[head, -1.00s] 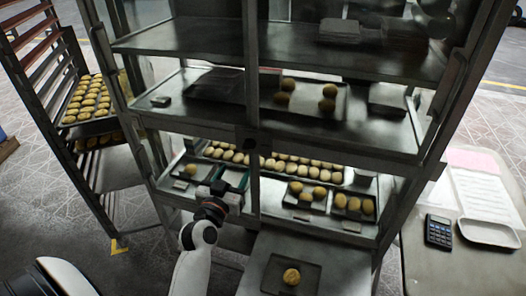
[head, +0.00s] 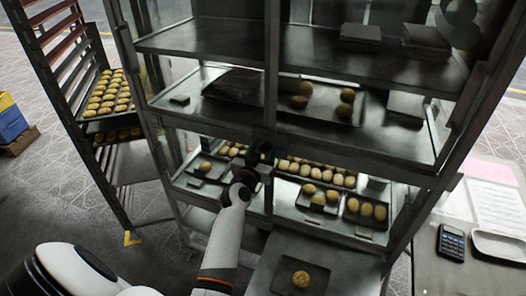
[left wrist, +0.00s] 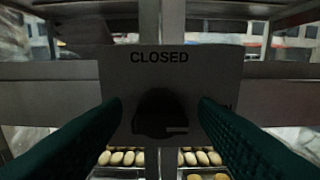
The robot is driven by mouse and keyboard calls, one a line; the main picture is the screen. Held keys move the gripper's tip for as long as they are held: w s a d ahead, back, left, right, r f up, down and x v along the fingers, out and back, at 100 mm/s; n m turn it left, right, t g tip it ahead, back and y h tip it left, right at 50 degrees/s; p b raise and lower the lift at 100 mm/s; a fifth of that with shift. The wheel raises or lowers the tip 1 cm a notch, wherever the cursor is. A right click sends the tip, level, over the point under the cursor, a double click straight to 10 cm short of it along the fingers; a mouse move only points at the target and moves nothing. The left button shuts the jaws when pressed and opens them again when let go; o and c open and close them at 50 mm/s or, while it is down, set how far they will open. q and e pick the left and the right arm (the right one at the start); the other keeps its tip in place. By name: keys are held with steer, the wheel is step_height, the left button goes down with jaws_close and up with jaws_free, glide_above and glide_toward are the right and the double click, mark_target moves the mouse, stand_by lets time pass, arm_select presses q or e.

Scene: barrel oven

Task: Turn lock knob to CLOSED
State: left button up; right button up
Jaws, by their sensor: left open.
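The lock knob (left wrist: 158,115) is dark and round, on a grey plate (left wrist: 215,70) in the left wrist view. The plate reads CLOSED above the knob; a partly hidden label ending in N shows at the right. The knob's pale mark lies at its lower right, towards that label, not towards CLOSED. My left gripper (left wrist: 160,112) is open, its green fingers on either side of the knob; contact cannot be told. In the head view my left gripper (head: 262,153) is at the rack's middle post and hides the knob. My right gripper is not in view.
The metal oven rack (head: 205,120) holds trays of rolls on several shelves. A low shelf with one roll on a dark tray (head: 275,275) juts out below. A tray rack (head: 70,105) stands left, and a table with a calculator (head: 451,242) stands right.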

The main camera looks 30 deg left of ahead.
arm_select(q)
steer(key=c, duration=0.9)
steer(key=shift+c, duration=0.2)
steer(key=shift+n, duration=0.6)
steer(key=shift+a+n+p, duration=0.1)
steer(key=shift+n+p, duration=0.35)
steer(key=shift+n, duration=0.65)
steer(key=n+p, duration=0.1)
steer(key=n, duration=0.4)
steer(key=shift+n, duration=0.3)
steer(key=n, duration=0.4)
steer(key=shift+f+p, duration=0.1)
steer(key=shift+p, duration=0.2)
steer(key=shift+a+n, duration=0.1)
steer(key=shift+n, duration=2.4)
